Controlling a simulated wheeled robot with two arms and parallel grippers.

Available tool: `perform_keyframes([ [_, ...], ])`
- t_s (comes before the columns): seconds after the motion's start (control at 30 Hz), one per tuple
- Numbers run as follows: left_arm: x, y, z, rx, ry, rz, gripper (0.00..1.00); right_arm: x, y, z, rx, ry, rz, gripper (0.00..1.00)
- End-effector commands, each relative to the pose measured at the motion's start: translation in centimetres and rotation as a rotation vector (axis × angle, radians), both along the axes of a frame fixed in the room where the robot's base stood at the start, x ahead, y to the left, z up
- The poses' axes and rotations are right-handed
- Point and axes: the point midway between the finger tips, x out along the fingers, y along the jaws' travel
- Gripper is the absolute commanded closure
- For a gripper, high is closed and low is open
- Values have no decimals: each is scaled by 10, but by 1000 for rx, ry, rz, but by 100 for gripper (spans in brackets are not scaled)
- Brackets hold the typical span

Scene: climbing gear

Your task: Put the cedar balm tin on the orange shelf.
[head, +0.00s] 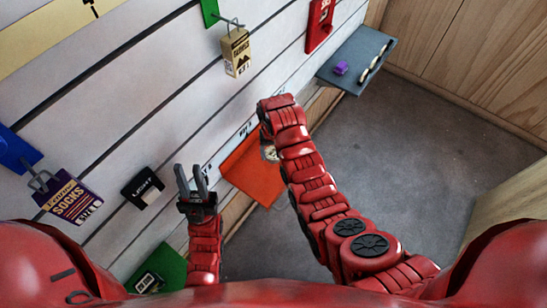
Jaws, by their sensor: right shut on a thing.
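The orange shelf (251,178) juts from the slatted wall near the centre, just left of my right forearm. A small round tin with a pale and dark top (270,153) shows at the shelf's right side, partly hidden by my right arm. It looks like the cedar balm tin, but its label is too small to read. My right gripper (266,140) is mostly hidden behind its own arm and is shut on this tin. I cannot tell whether the tin touches the shelf. My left gripper (189,172) is open and empty, left of the orange shelf.
A grey shelf (340,80) at upper right holds a purple item (341,68) and carabiner-like pieces. A tan packet (235,52) and a purple socks packet (72,200) hang on hooks. Black (142,188), green (160,272) and red (319,25) pieces are on the wall. Floor at right is clear.

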Motion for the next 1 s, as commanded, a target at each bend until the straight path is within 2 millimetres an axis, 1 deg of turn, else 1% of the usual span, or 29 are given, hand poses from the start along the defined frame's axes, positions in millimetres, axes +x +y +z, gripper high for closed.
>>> perform_keyframes([
  [0.1, 0, 0, 2, 0, 0, 0, 73, 3, 0, -1, 0, 1, -1, 87],
  [0.23, 0, 0, 9, 0, 0, 0, 73, 1, -1, -18, -2, 7, 0, 87],
  [0.4, 0, 0, 12, 0, 0, 0, 73, 2, 0, -34, 0, 3, 0, 87],
  [0.63, 0, 0, 11, 0, 0, 0, 73, 3, 0, -36, 1, -2, 0, 87],
  [0.77, 0, 0, 8, 0, 0, 0, 73, 3, 0, -40, 1, -2, -1, 87],
  [0.8, 0, 0, 10, 0, 0, 0, 73, 4, 0, -38, 1, -3, -1, 23],
  [0.87, 0, 0, 10, 0, 0, 0, 73, 3, 0, -38, 1, -2, -1, 12],
  [0.9, 0, 0, 10, 0, 0, 0, 73, 3, 0, -38, 1, -2, -1, 5],
  [0.93, 0, 0, 10, 0, 0, 0, 73, 3, 0, -38, 1, -2, -1, 0],
  [1.0, 0, 0, 10, 0, 0, 0, 73, 3, 0, -38, 1, -2, -1, 0],
])
